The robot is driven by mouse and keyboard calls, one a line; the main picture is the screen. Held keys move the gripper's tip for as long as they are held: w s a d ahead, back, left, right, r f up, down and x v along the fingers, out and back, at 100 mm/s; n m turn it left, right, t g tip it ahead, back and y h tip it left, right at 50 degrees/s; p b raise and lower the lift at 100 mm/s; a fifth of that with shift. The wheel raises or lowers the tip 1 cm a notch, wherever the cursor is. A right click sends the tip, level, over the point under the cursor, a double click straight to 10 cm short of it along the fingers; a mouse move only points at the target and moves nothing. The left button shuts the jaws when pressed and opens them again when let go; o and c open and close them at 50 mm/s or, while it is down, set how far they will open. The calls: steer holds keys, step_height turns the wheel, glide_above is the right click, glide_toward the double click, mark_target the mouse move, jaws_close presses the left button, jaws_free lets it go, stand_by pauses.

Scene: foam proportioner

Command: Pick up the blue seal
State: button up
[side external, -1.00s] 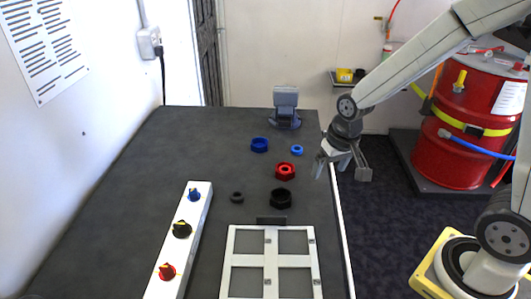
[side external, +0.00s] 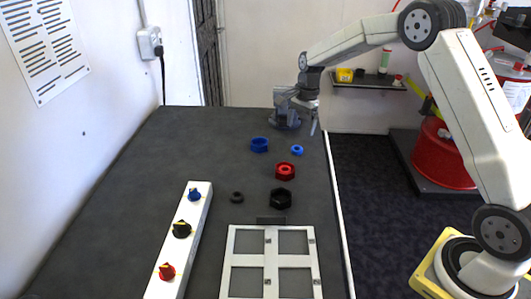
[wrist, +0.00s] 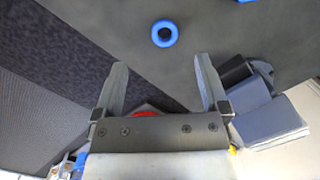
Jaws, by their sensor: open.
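The blue seal (side external: 297,152) is a small bright blue ring lying flat on the dark table near its right edge. In the wrist view the seal (wrist: 165,43) shows as a ring just beyond my fingertips, roughly centred between them. My gripper (side external: 299,114) hangs above the back right part of the table, behind the seal in the side view. The wrist view shows my gripper (wrist: 162,62) with its two fingers wide apart and nothing between them.
A larger dark blue nut (side external: 260,145) lies left of the seal. A red nut (side external: 285,172), a black nut (side external: 281,198) and a small black ring (side external: 237,197) lie nearer. A grey device (side external: 286,122) stands close behind my gripper. A white frame (side external: 229,262) and knob panel (side external: 203,215) are in front.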

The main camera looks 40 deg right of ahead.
mark_target(297, 148)
steer(key=shift+w+d+f+m, duration=0.1)
steer(key=shift+w+d+m, duration=0.4)
steer(key=shift+f, duration=0.1)
steer(key=shift+a+f, duration=0.2)
steer(key=shift+f, duration=1.05)
steer(key=shift+f, duration=0.1)
steer(key=shift+s+a+f, duration=0.1)
steer(key=shift+a+f, duration=0.05)
steer(key=shift+f, duration=1.1)
steer(key=shift+s+a+f, duration=0.1)
steer(key=shift+f, duration=1.15)
steer(key=shift+c, duration=0.2)
jaws_close()
